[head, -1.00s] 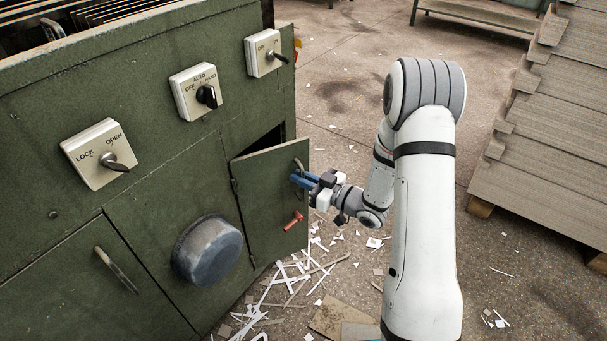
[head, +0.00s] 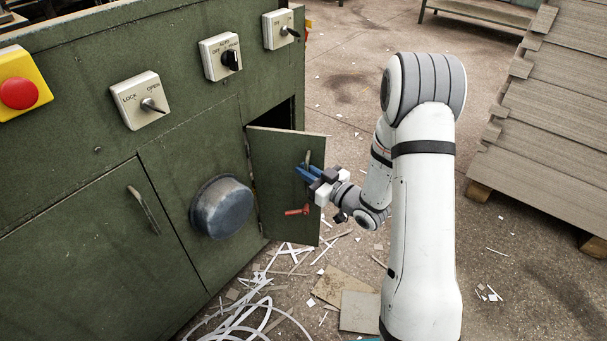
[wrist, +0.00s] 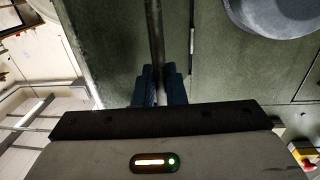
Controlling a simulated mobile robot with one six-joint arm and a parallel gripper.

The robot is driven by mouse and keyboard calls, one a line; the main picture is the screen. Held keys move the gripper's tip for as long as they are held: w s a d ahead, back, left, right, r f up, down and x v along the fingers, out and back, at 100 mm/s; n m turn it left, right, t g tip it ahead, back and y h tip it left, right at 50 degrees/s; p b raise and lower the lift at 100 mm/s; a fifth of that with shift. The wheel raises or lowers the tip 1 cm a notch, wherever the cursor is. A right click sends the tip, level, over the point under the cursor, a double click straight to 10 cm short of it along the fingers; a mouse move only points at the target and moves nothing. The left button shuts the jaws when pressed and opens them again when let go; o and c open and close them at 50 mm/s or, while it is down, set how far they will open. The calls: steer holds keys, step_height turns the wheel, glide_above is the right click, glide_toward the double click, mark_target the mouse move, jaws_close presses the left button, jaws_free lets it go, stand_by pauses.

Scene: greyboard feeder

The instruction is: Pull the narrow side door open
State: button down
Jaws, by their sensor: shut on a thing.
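The narrow side door (head: 275,188) is a green panel at the right end of the green machine. It stands ajar, swung outward, with a dark opening showing above and behind it. Its upright bar handle (head: 308,158) is near the free edge. A red latch (head: 297,211) sits below the handle. My gripper (head: 305,173) is shut on the handle with its blue fingers. In the wrist view the handle (wrist: 155,45) runs down between the blue fingers (wrist: 159,84), with the green door behind it.
A round grey drum (head: 222,207) sticks out of the machine left of the door. Paper strips and scraps (head: 262,305) litter the floor below. A stack of grey boards (head: 550,130) stands at right. Open floor lies behind my arm.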

stand_by(0.4)
steer(key=c, duration=1.6)
jaws_free()
steer(key=shift+s, duration=0.1)
steer(key=p+v, duration=0.2)
steer(key=v, duration=0.5)
steer(key=shift+s+d, duration=0.25)
steer(key=shift+s, duration=0.05)
